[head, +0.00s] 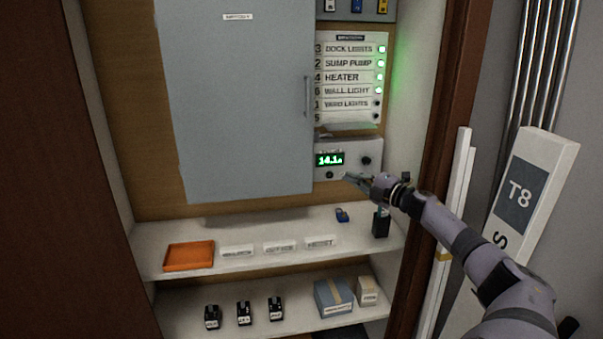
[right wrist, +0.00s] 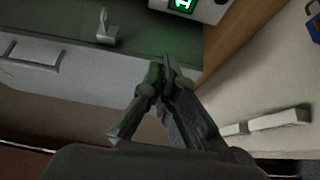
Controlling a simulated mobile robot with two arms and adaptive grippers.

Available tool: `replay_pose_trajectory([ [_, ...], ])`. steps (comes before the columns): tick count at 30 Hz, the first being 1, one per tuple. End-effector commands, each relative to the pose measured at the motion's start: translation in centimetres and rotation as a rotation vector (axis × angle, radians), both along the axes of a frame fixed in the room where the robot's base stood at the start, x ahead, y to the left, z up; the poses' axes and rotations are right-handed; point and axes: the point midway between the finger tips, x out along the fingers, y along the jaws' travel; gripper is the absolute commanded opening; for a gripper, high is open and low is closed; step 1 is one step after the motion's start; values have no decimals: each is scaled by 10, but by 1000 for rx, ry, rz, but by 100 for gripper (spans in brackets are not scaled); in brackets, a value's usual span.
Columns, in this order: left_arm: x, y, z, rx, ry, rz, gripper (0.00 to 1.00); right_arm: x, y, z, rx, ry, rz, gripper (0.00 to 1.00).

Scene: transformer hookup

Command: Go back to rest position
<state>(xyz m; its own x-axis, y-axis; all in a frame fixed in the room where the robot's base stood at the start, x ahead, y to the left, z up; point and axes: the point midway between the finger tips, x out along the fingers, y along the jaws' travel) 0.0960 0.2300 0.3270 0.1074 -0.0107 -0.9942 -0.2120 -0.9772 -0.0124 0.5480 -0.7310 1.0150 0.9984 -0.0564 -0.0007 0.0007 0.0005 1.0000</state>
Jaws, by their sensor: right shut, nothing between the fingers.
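My right gripper (head: 357,180) is in front of the cabinet, just below the meter box (head: 347,160) with its green display reading about 14.1. In the right wrist view the fingers (right wrist: 166,62) are together and hold nothing. My right arm reaches in from the lower right of the head view. My left gripper is not in the head view.
The grey cabinet door (head: 240,100) is shut. Above the meter, a labelled panel (head: 347,80) shows several green lights. The upper shelf (head: 215,222) holds an orange tray (head: 188,256), labels and a small blue item (head: 342,215). A white T8 post (head: 525,190) stands right of my arm.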

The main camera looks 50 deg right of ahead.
Motion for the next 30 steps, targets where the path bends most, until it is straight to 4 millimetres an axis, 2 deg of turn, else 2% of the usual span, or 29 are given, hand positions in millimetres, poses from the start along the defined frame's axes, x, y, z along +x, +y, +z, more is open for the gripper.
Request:
replay_pose_trajectory([
  [8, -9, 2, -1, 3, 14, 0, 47, -1, 0, -3, 4, 2, -2, 0],
  [11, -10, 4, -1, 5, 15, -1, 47, 4, 12, -23, 40, 12, -20, 0],
  [14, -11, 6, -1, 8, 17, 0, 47, 10, 41, -67, 124, 36, -68, 0],
  [17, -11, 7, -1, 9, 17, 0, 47, 10, 87, -124, 254, 82, -144, 0],
  [18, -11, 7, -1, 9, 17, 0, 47, 7, 108, -147, 311, 105, -181, 0],
  [22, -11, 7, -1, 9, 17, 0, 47, -16, 178, -213, 497, 200, -304, 0],
  [24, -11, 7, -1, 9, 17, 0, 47, -36, 219, -242, 597, 265, -371, 0],
  [27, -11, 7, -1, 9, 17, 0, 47, -70, 279, -274, 735, 371, -467, 0],
  [30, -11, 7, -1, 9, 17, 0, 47, -111, 339, -294, 867, 491, -559, 0],
])
